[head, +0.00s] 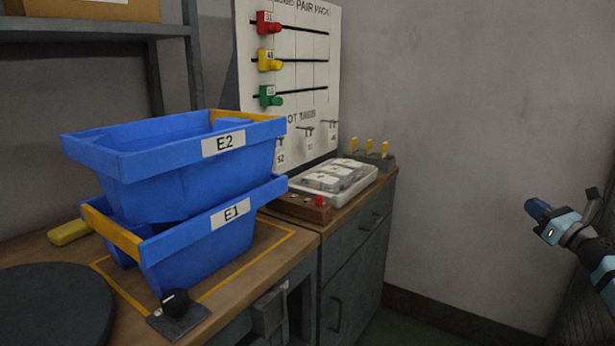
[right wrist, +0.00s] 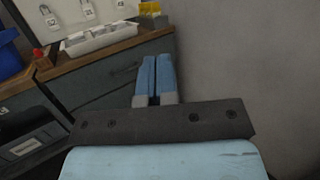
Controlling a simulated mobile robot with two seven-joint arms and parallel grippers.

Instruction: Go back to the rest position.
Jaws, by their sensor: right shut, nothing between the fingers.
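My right gripper (head: 537,209) is at the right of the head view, out over open floor in front of the bare wall. It is shut and empty. In the right wrist view its two blue fingers (right wrist: 156,72) lie side by side, touching nothing. Behind them are the grey cabinet (right wrist: 100,78) and the wall. My left gripper is in neither view.
Blue bins E2 (head: 165,160) and E1 (head: 207,250) are stacked on the wooden bench (head: 290,265). A white tray (head: 350,190) of packs sits on the cabinet (head: 350,260). A board (head: 320,80) with coloured sliders stands behind. The space between cabinet and right gripper is clear.

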